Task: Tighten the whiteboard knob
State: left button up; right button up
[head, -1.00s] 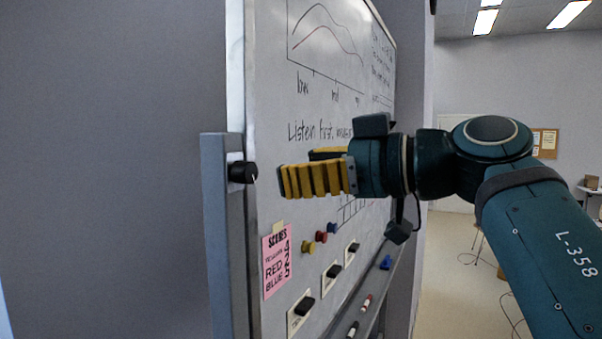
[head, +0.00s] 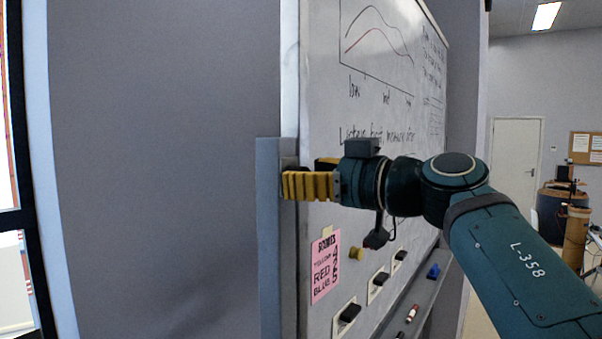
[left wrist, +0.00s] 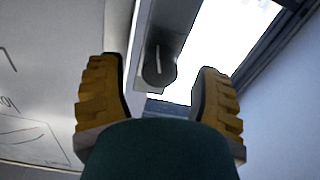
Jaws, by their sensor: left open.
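The whiteboard (head: 365,110) stands upright, seen at a slant, with a grey frame post (head: 270,230) on its left edge. The black knob (head: 288,163) on this post is mostly hidden behind a yellow finger in the head view. In the left wrist view the round dark knob (left wrist: 158,68) shows a pale pointer line, nearly upright in the picture. My left gripper (head: 304,176) is open at the knob, its yellow padded fingers on either side of it in the wrist view. I see clear gaps there between fingers and knob. My right gripper is not in view.
A pink score note (head: 326,265), a yellow magnet (head: 356,254) and several black-handled items are on the board below the gripper. A marker tray (head: 425,290) runs along its lower edge. Plain wall (head: 150,150) fills the left; a door (head: 516,160) stands far right.

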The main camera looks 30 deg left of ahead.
pick_arm(q)
jog(key=shift+a, duration=0.7)
grip_shut()
jog(key=shift+m, duration=0.3)
